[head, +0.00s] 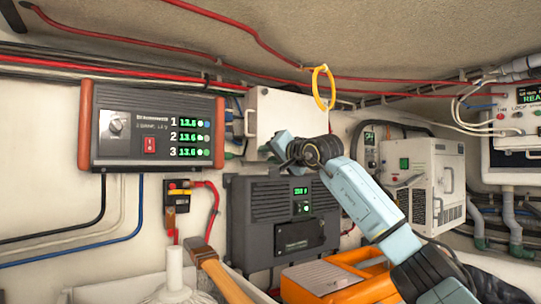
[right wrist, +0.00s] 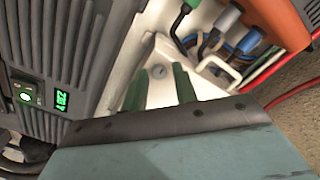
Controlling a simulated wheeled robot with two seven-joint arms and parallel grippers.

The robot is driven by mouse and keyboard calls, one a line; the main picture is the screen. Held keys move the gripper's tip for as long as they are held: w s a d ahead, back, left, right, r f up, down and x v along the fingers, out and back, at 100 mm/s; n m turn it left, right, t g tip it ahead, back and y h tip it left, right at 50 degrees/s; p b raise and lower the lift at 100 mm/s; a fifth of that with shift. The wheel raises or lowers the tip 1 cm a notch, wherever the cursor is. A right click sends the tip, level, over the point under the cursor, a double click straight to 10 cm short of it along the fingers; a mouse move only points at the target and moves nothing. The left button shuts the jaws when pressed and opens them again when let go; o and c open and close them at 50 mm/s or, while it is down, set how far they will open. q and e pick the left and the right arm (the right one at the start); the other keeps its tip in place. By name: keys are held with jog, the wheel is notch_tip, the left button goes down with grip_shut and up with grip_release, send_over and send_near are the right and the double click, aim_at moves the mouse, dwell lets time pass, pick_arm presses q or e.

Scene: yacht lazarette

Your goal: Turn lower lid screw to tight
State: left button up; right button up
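A white box with a flat lid (head: 285,108) is fixed to the wall; in the right wrist view its corner (right wrist: 155,47) fills the middle. A small round grey lid screw (right wrist: 158,72) sits on that corner. My right gripper (head: 268,149) is at the lower part of the box in the head view and covers the lower lid screw there. In the right wrist view two green fingers (right wrist: 160,85) stand apart, one on each side of the screw, with a gap visible between them. Whether the fingertips touch the screw, I cannot tell. My left gripper is not in view.
A dark grey ribbed unit (head: 268,215) hangs just below the box. An orange-sided power supply (head: 150,127) is to the left. Cables in glands (right wrist: 215,45) and a white handle (right wrist: 218,68) are close to the fingers.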

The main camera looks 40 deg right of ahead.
grip_shut()
jog(key=shift+m, duration=0.3)
jog(key=m+p, duration=0.1)
jog(key=m, duration=0.1)
jog(key=shift+m, duration=0.3)
jog(key=m, duration=0.4)
jog(key=shift+p, duration=0.4)
jog(key=m, duration=0.6)
jog(key=shift+f, duration=0.1)
jog(key=m, duration=0.4)
jog(key=shift+m, duration=0.3)
